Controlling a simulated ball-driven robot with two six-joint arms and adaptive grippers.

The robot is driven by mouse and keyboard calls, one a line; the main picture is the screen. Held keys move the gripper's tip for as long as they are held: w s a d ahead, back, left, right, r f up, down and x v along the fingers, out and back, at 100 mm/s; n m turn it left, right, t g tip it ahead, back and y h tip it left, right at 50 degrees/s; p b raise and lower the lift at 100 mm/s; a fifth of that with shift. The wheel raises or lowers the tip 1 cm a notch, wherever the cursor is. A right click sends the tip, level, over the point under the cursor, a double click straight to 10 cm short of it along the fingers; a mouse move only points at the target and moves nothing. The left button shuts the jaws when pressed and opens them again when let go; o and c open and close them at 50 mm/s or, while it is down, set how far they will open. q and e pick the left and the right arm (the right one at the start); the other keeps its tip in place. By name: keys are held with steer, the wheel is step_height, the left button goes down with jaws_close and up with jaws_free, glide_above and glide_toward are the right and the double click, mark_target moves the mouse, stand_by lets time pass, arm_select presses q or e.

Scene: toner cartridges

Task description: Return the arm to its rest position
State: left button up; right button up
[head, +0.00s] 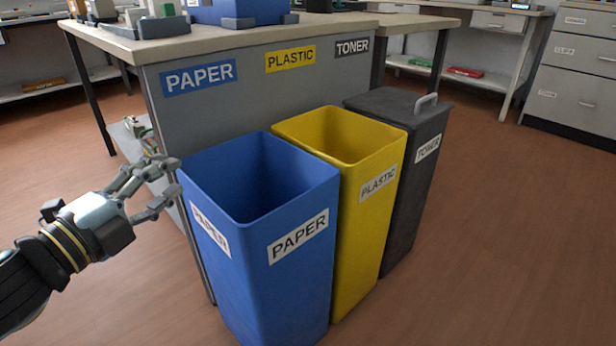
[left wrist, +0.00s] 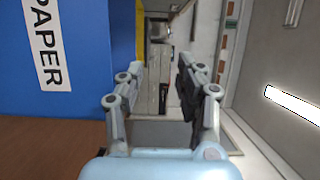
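My left gripper (head: 170,184) is open and empty. It is held in the air at the left edge of the blue paper bin (head: 310,270), close to its rim; I cannot tell whether it touches. In the left wrist view the two fingers of my left gripper (left wrist: 160,90) stand apart with nothing between them. The blue bin (left wrist: 85,95) fills the left of that view. My right gripper shows in neither view.
A yellow plastic bin (head: 362,250) and a dark lidded toner bin (head: 405,220) stand right of the blue one. Behind them is a workbench (head: 220,115) with items on top. A drawer cabinet (head: 570,80) stands far right. The floor at right is clear.

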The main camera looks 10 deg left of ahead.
arm_select(q)
steer(key=s+a+f+n+g+y, duration=0.2)
steer(key=s+f+n+g+y, duration=0.25)
steer(key=s+f+n, duration=0.65)
steer(key=s+a+f+n+g+y, duration=0.3)
steer(key=s+f+n+g, duration=0.4)
steer(key=f, duration=0.8)
steer(key=s+f+n+g+p, duration=0.1)
steer(key=s+f+p, duration=0.3)
steer(key=s+p, duration=0.4)
steer(key=s+d+f+n+g+h+p, duration=0.1)
steer(key=s+f+g+p, duration=0.3)
steer(key=s, duration=1.7)
steer(key=n+p, duration=0.1)
steer(key=p, duration=0.3)
steer(key=shift+s+d+p, duration=0.25)
steer(key=shift+d+p, duration=0.05)
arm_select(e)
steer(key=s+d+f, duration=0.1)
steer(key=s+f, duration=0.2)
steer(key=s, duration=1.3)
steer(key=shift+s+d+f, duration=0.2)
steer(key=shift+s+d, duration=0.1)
